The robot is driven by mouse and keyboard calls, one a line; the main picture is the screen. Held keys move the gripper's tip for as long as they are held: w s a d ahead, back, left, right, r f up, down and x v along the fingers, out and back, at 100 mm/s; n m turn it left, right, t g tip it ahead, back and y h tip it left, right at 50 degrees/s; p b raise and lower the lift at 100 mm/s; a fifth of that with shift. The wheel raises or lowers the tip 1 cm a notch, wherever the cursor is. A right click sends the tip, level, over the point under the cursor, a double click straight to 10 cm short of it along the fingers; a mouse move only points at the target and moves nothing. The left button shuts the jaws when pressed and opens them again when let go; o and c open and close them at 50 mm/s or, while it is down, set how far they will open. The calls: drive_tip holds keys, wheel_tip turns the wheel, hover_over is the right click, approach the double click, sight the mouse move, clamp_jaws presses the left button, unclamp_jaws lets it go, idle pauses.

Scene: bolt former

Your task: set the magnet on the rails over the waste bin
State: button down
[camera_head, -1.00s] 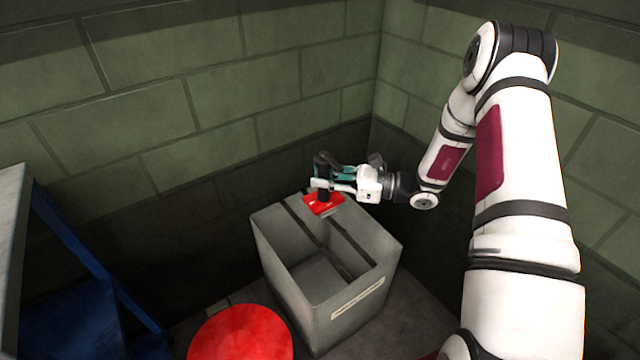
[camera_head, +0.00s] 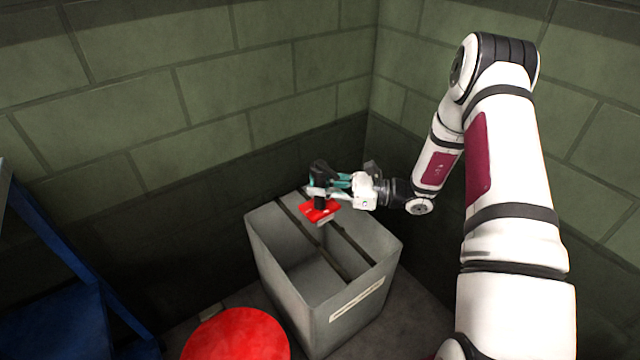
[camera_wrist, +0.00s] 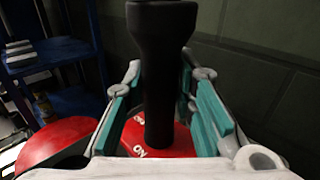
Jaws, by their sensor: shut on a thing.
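The magnet has a red base (camera_head: 319,211) and a black upright handle; in the wrist view its black handle (camera_wrist: 160,75) stands between the green-lined fingers. My gripper (camera_head: 322,192) is shut on the handle, reaching in from the right. The grey waste bin (camera_head: 300,285) stands in the corner with an open top. Two dark rails (camera_head: 345,262) run across its opening. The red base is over the far part of the bin, at the rails. I cannot tell whether it touches them. The wrist view shows part of the red base with white lettering (camera_wrist: 150,140).
A round red lid or seat (camera_head: 238,335) is in front of the bin on the left. A blue shelf frame (camera_head: 60,250) stands at the far left; it also shows in the wrist view (camera_wrist: 85,55). Green block walls (camera_head: 220,90) close off the back and right.

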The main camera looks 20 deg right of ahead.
sight(320, 206)
drive_tip(key=shift+f+b, duration=2.3)
drive_tip(key=shift+f, duration=1.2)
drive_tip(key=c, duration=1.2)
unclamp_jaws()
drive_tip(key=shift+c, duration=0.2)
drive_tip(key=shift+f, duration=0.1)
